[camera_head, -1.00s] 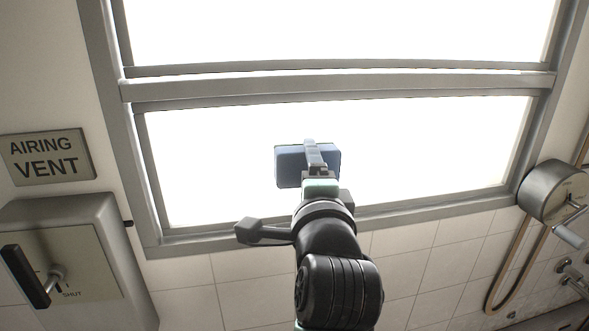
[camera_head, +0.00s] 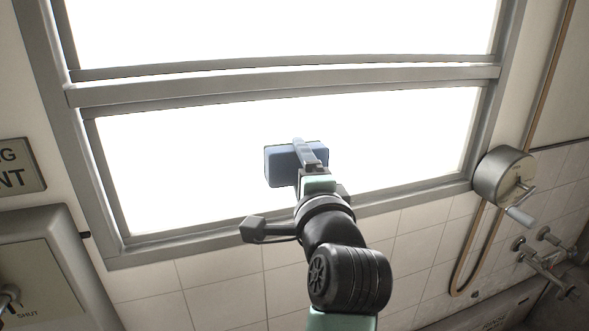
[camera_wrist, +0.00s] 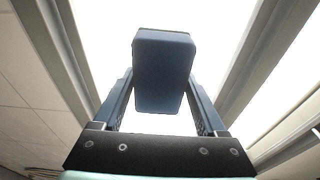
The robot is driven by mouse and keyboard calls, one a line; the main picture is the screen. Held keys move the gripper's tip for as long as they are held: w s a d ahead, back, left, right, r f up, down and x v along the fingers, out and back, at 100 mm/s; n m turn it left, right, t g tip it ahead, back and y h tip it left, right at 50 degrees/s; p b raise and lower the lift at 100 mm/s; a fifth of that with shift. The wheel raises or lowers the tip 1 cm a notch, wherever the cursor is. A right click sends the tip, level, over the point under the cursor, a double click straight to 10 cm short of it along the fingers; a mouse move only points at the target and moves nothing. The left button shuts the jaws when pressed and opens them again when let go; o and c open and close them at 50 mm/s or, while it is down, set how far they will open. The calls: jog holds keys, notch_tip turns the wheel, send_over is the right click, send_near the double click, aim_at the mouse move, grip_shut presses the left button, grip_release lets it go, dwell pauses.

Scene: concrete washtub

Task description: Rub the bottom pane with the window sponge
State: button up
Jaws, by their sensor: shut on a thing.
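The window sponge (camera_head: 280,168) is a blue block held in front of the bright bottom pane (camera_head: 400,130), left of the pane's middle in the head view. My gripper (camera_head: 311,158) is shut on it. In the wrist view the sponge (camera_wrist: 162,75) sits between the two fingers of my gripper (camera_wrist: 160,100), with the bright glass behind it. I cannot tell whether the sponge's far face touches the glass.
Grey frame bars (camera_head: 280,88) border the pane, with an upper pane (camera_head: 280,30) above. A round crank housing (camera_head: 498,178) is on the right, above taps (camera_head: 545,260). A vent box (camera_head: 45,260) and sign (camera_head: 18,168) are on the left.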

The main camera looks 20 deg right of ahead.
aim_at(278, 163)
jog(key=shift+a+r+p, duration=0.1)
jog(key=shift+a+r, duration=0.2)
jog(key=shift+a, duration=0.3)
jog(key=shift+a+r+p, duration=0.1)
jog(key=shift+a+r, duration=0.2)
jog(key=shift+a, duration=0.3)
jog(key=shift+a+r+p, duration=0.1)
jog(key=shift+a+r, duration=0.2)
jog(key=shift+a, duration=0.3)
jog(key=shift+w+a, duration=0.15)
jog(key=shift+a, duration=1.95)
jog(key=shift+a+b, duration=0.9)
jog(key=shift+a, duration=3.85)
jog(key=shift+s+d, duration=0.1)
jog(key=shift+s, duration=0.1)
jog(key=shift+s+d+f+b, duration=0.1)
jog(key=shift+s+b, duration=0.15)
jog(key=shift+s, duration=0.7)
jog(key=shift+s+a+f+b, duration=0.1)
jog(key=shift+s+b, duration=0.1)
jog(key=shift+s, duration=0.8)
jog(key=shift+s+d+f+b, duration=0.1)
jog(key=shift+s+b, duration=0.15)
jog(key=shift+s, duration=0.7)
jog(key=shift+s+b, duration=0.35)
jog(key=shift+s, duration=1.15)
